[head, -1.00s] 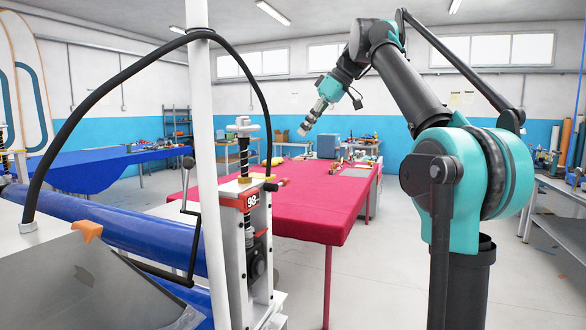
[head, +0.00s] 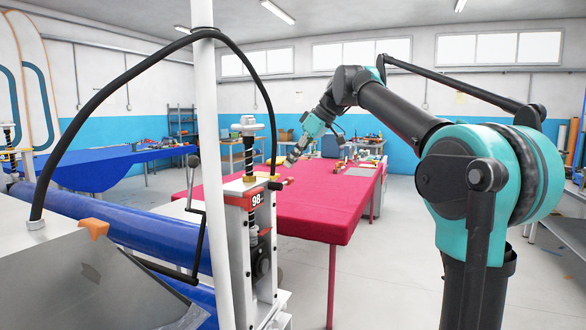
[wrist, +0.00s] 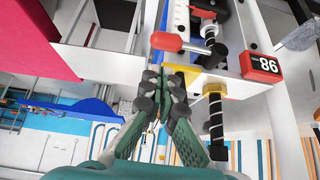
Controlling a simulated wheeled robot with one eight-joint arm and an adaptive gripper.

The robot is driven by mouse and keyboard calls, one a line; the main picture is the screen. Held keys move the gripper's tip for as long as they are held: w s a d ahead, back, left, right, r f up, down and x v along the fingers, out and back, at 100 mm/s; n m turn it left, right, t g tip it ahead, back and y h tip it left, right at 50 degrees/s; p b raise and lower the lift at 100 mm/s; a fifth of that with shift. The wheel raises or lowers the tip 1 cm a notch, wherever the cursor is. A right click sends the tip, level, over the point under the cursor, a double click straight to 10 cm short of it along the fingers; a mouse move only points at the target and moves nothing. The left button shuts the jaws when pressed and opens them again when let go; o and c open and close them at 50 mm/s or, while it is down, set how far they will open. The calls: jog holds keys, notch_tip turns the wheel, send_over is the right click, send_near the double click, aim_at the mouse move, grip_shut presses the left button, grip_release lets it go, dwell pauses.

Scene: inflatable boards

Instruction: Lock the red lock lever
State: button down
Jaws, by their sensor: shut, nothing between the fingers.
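The red lock lever (wrist: 165,41) shows in the wrist view as a rounded red handle on a metal shaft. The shaft runs right to a pivot on the white machine frame. My gripper (wrist: 165,76) is shut and empty, its dark fingertips close to the red handle with a small gap apparent in the picture. I cannot tell the depth between them. In the head view my gripper (head: 291,158) hangs over the red table side, above and right of the machine post. A small red piece (head: 288,181) beside the post may be the lever's handle.
A red box marked 98 (head: 247,199) sits on the post, with a threaded screw (head: 248,150) and brass nut above. A white pole (head: 209,130), black hose and crank handle (head: 194,162) stand left. The red-covered table (head: 315,205) lies behind.

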jog(key=shift+s+d+f, duration=0.1)
jog(key=shift+d+f, duration=0.05)
jog(key=shift+f, duration=0.95)
jog(key=shift+w+d+f+g+y, duration=0.1)
jog(key=shift+w+f+g+y, duration=0.15)
jog(key=shift+f+g, duration=0.2)
jog(key=shift+w+f+m+g, duration=0.15)
jog(key=shift+f+m+g, duration=0.25)
jog(key=shift+g, duration=0.15)
jog(key=shift+w+d+f+m+g+y, duration=0.15)
jog(key=shift+f+m+g+y, duration=0.15)
jog(key=shift+f+g+y, duration=0.45)
notch_tip(320, 180, down, 2)
jog(key=shift+f, duration=0.25)
jog(key=s+a+f, duration=0.1)
jog(key=s+f, duration=0.3)
jog(key=f, duration=0.2)
jog(key=shift+s+a, duration=0.15)
jog(key=shift+a, duration=0.2)
jog(key=shift+f, duration=0.1)
